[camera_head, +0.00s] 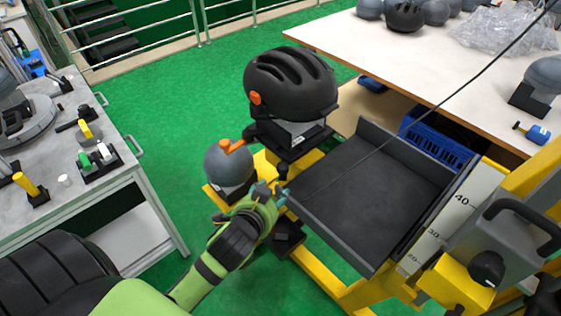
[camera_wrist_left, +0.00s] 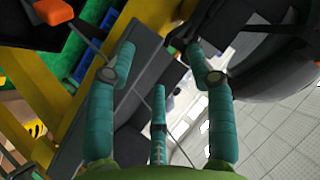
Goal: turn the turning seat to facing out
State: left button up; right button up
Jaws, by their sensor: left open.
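A black helmet (camera_head: 291,82) with an orange clip sits on a grey block on a black seat (camera_head: 291,146), which I take to be the turning seat, on the yellow frame. A grey ball (camera_head: 228,168) with an orange lever (camera_head: 233,146) stands beside it, to the left. My left gripper (camera_head: 272,192) is open and empty, just below the seat and close to the black tray's left corner. In the left wrist view, its teal fingers (camera_wrist_left: 158,75) are spread, with dark parts beyond them and a dark rounded shape at upper right. Contact cannot be told. My right gripper is not in view.
The black tray (camera_head: 370,190) with raised walls lies right of my gripper, next to a numbered scale (camera_head: 445,218). A workbench (camera_head: 420,65) stands behind it, a grey tool table (camera_head: 110,172) at left. Green floor (camera_head: 185,90) is clear between them. A thin cable crosses the tray.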

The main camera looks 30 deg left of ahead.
pick_arm(q)
jog(key=w+r+m+t, duration=0.1)
jog(key=r, duration=0.1)
jog(key=w+r+m+t, duration=0.1)
jog(key=w+r, duration=0.1)
jog(key=w+r+m+t, duration=0.1)
jog(key=w+r, duration=0.1)
jog(key=shift+w+d+r+t, duration=0.15)
jog(key=shift+r+t, duration=0.2)
jog(key=shift+t, duration=0.05)
jog(key=w+d+r+m+h, duration=0.2)
jog(key=d+r+m+h, duration=0.6)
jog(key=m, duration=0.5)
jog(key=w+d+r+m+h, duration=0.2)
jog(key=d+r+m+h, duration=0.4)
jog(key=m+h, duration=0.55)
jog(key=m+g+y, duration=1.3)
jog(key=m+g, duration=0.1)
jog(key=m, duration=0.2)
send_near(282, 166)
jog(key=f, duration=0.2)
jog(key=shift+y, duration=0.25)
jog(key=shift+d+p+x, duration=0.2)
jog(key=shift+p+x, duration=0.35)
jog(key=shift+x, duration=1.25)
jog(key=shift+d+p+x, duration=0.25)
jog(key=shift+p+x, duration=0.25)
jog(key=shift+x, duration=1.25)
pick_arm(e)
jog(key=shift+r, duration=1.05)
